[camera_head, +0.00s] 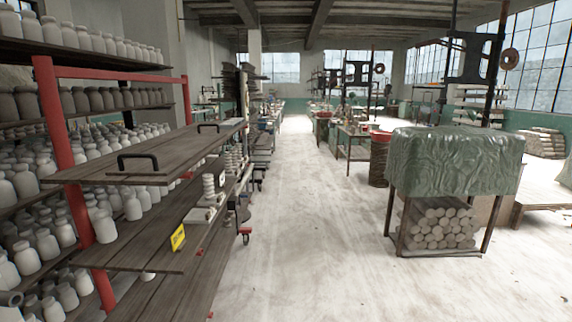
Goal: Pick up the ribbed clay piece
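A pale, ribbed, upright piece (209,186) stands on the wooden shelf cart left of centre, behind a yellow sign. It looks like the ribbed clay piece, but it is small and I cannot be sure. Other pale ribbed shapes (233,161) stand a little farther along the same cart. A small flat pale block (200,214) lies just in front of the nearer ribbed piece. Neither of my grippers is in view.
A wooden shelf cart (140,257) and red-framed racks of jars (48,120) line the left. A yellow sign (178,237) sits on the cart's lower board. A green-covered stand (455,160) with stacked clay cylinders (436,224) is at right. The pale aisle floor (310,230) is clear.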

